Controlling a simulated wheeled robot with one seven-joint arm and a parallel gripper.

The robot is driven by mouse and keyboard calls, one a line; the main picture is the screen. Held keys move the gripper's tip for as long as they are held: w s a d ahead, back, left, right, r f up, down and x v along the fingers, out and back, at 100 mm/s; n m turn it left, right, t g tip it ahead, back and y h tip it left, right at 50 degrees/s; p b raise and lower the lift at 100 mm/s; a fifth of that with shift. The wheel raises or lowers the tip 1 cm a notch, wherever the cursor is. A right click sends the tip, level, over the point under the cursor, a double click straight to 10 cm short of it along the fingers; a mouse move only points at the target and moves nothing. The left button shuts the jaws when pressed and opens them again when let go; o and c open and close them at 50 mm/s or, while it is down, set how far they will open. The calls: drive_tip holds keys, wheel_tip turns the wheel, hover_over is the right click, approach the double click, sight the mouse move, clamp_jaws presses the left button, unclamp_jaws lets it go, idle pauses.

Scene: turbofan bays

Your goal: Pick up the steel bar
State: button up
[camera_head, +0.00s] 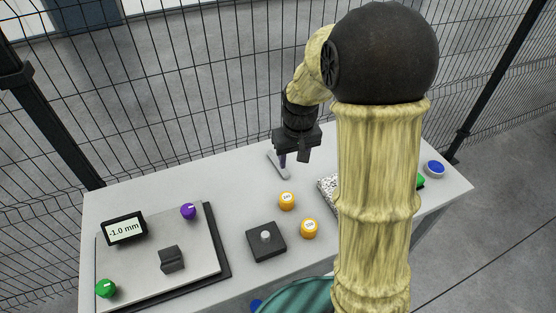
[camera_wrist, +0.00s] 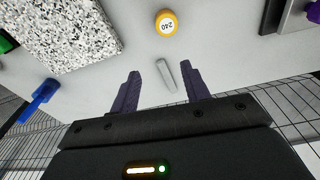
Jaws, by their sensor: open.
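The steel bar (camera_wrist: 166,76) is a short, pale grey bar lying on the grey table. In the wrist view it shows just ahead of and between my gripper's fingers (camera_wrist: 162,88). The two dark purple fingers are apart, with nothing held between them. In the head view my gripper (camera_head: 283,162) points down over the back of the table, and the bar (camera_head: 273,160) shows partly behind and beside a finger. I cannot tell the exact height of the fingertips above the bar.
Yellow round weights (camera_head: 287,201) and a black block with a grey knob (camera_head: 266,242) sit in front of the bar. A plate (camera_head: 205,240) with a "-1.0 mm" display (camera_head: 124,229) is at left. A speckled slab (camera_wrist: 65,38) lies nearby. A mesh fence (camera_head: 180,110) stands behind.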

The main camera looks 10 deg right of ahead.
drive_tip(key=n+g+p, duration=0.1)
drive_tip(key=n+p, duration=0.1)
drive_tip(key=p, duration=0.1)
hover_over(278, 164)
drive_tip(key=s, duration=0.2)
drive_tip(key=shift+d+r, duration=0.2)
drive_tip(key=shift+d, duration=0.1)
drive_tip(key=shift+f, duration=0.1)
wheel_tip(278, 164, down, 12)
drive_tip(key=p, duration=0.3)
drive_tip(key=shift+s, duration=0.1)
